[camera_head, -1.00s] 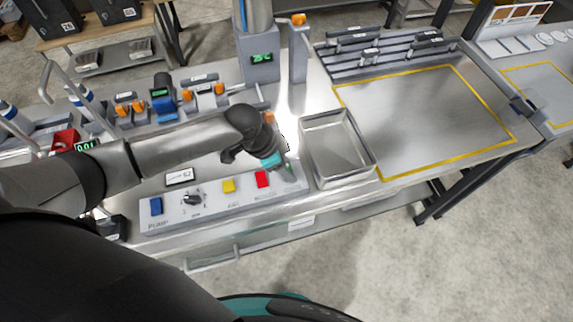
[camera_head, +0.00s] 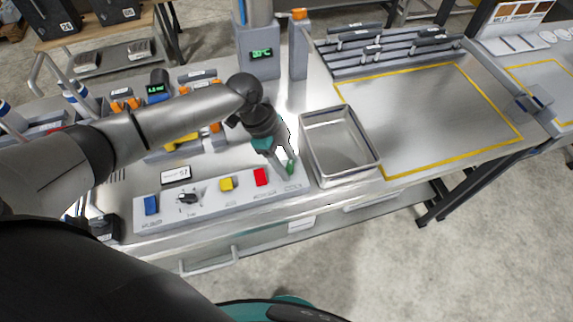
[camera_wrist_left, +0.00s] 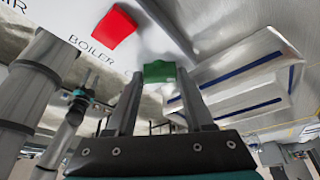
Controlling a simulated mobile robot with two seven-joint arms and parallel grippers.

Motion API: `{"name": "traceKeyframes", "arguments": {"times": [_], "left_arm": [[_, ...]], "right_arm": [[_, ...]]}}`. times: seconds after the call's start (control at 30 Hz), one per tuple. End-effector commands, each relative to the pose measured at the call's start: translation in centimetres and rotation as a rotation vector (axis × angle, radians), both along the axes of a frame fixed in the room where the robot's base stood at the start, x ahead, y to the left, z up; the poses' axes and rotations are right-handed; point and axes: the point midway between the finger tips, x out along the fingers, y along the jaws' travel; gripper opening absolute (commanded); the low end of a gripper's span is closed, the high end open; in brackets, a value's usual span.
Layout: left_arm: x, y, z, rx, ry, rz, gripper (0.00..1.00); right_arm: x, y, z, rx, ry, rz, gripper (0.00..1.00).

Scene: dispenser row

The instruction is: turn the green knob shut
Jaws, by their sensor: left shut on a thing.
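The green knob (camera_head: 290,167) is at the right end of the grey control panel (camera_head: 210,206) in the head view. It also shows in the left wrist view (camera_wrist_left: 159,71), between the far ends of the fingers. My left gripper (camera_head: 287,166) reaches down to the panel's end and is shut on the green knob. The fingers and wrist hide part of the knob in the head view, and I cannot tell its exact turn angle.
An empty metal tray (camera_head: 340,143) stands close right of the gripper. A yellow-outlined area (camera_head: 430,120) farther right is clear.

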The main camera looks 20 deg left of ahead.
Motion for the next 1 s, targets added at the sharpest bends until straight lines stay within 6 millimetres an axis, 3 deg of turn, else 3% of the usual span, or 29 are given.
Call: {"name": "traceKeyframes", "arguments": {"times": [0.5, 1.0], "left_arm": [[0.4, -0.1, -0.2, 0.000, -0.002, -0.491, 0.00], [0.5, -0.2, -0.1, 0.002, -0.002, -0.862, 0.00]], "right_arm": [[0.1, 0.0, -3.7, 0.000, -0.001, 0.000, 0.50], [0.1, 0.0, -5.8, -0.001, -0.001, 0.000, 0.50]]}}
